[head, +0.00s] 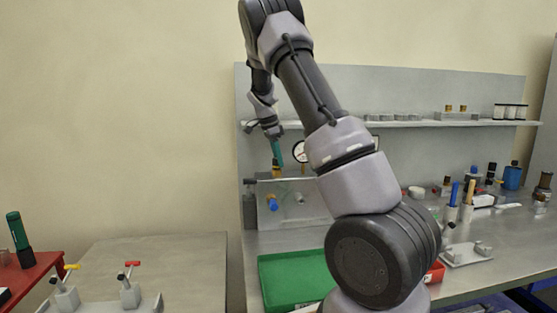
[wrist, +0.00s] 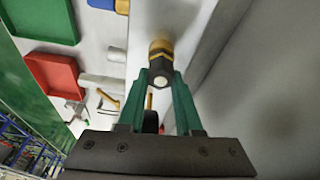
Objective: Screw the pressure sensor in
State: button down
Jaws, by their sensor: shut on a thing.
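My gripper (head: 277,160) has green fingers and points down at the left end of the workbench. In the wrist view, the fingers (wrist: 165,82) are closed around a dark sensor body with a yellow-brown band, which I take as the pressure sensor (wrist: 160,50). In the head view, the sensor (head: 277,172) shows as a small orange and dark piece under the fingertips, at the top of a grey pneumatic panel (head: 300,212). Its lower end and the port are hidden, so I cannot tell whether it is seated.
A round gauge (head: 299,151) stands just right of the gripper. A blue knob (head: 272,204) is on the panel's front. A green tray (head: 262,283) lies in front, with a red bin (head: 436,272) right of it. A shelf (head: 400,123) runs above the bench.

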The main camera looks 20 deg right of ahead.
jog(key=m, duration=0.2)
jog(key=m+g, duration=0.1)
jog(key=m, duration=0.1)
jog(key=a+m, duration=0.1)
jog(key=m, duration=0.2)
jog(key=shift+s+f+g+y, duration=0.1)
jog(key=shift+f+g+y, duration=0.05)
jog(key=shift+g+y, duration=0.15)
jog(key=shift+s+m, duration=0.1)
jog(key=shift+m, duration=0.2)
